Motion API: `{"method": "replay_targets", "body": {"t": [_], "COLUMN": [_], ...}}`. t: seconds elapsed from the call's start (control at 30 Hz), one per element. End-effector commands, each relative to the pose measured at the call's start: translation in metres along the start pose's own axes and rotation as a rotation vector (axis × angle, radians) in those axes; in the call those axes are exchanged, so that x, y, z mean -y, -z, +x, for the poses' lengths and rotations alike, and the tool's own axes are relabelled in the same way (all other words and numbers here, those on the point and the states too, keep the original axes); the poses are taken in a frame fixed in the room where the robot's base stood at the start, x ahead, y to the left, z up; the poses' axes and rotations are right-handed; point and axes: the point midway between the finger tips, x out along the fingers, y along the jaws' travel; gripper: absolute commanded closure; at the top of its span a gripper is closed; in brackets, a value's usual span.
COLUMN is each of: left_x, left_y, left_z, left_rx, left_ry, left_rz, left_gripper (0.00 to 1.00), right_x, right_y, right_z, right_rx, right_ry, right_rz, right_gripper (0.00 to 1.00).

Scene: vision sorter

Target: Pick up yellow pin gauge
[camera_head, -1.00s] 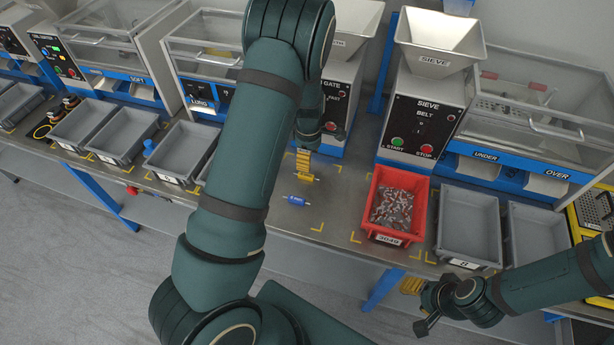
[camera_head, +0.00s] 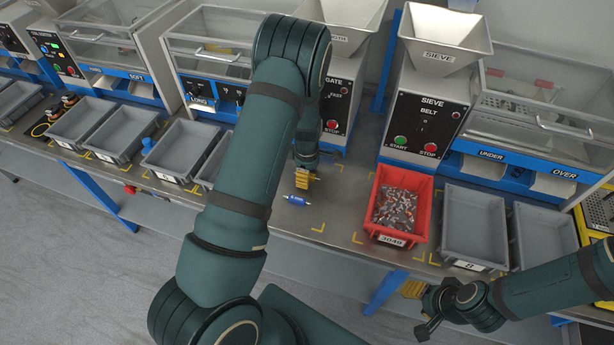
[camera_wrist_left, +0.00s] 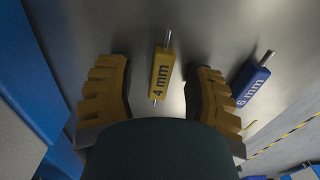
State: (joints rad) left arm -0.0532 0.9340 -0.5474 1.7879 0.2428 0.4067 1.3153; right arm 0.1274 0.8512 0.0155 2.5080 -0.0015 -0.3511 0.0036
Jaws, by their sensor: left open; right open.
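The yellow pin gauge (camera_wrist_left: 162,73), marked 4 mm with metal pins at its ends, lies on the metal bench in the left wrist view. It lies between the two yellow fingers of my left gripper (camera_wrist_left: 160,66), with a gap on each side. My left gripper is open. In the head view my left gripper (camera_head: 306,179) is low over the bench, and I cannot separate the yellow gauge from its fingers there. My right gripper (camera_head: 412,289) is open and empty at the bench's front edge, partly hidden by its own arm.
A blue 6 mm pin gauge (camera_head: 297,200) lies close by, right of the fingers in the left wrist view (camera_wrist_left: 250,79). A red bin (camera_head: 420,232) of small parts stands to the right. Grey trays (camera_head: 470,264) and sorting machines (camera_head: 431,100) line the bench.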

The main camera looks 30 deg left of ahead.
Motion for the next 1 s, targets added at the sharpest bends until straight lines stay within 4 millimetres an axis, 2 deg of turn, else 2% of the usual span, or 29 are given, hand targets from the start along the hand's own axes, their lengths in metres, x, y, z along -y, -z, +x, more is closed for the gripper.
{"method": "replay_targets", "body": {"t": [0.03, 0.1, 0.2, 0.67, 0.77, 1.0], "left_x": [0.0, 0.0, 0.0, 0.0, 0.0, -0.001], "left_y": [0.0, 0.0, 0.0, 0.0, -0.001, -0.001], "left_z": [0.0, -0.001, -0.001, -0.003, -0.014, -0.061], "left_rx": [0.0, 0.0, 0.0, 0.0, 0.0, 0.001], "left_ry": [0.0, 0.0, 0.0, 0.0, -0.001, -0.003], "left_rz": [0.0, 0.0, 0.0, 0.0, 0.001, 0.001], "left_gripper": [0.45, 0.69, 1.0, 1.0, 1.0, 1.0], "right_x": [0.0, 0.0, 0.0, 0.0, 0.002, 0.006], "right_y": [0.0, 0.0, 0.0, 0.0, 0.0, -0.001], "right_z": [0.0, 0.0, 0.0, -0.001, -0.004, -0.015], "right_rx": [0.0, 0.0, 0.0, 0.0, 0.001, 0.007], "right_ry": [0.0, 0.0, 0.0, 0.0, 0.0, 0.0], "right_rz": [0.0, 0.0, 0.0, 0.0, 0.0, 0.001], "right_gripper": [0.53, 0.53, 0.53, 0.53, 0.53, 0.53]}}
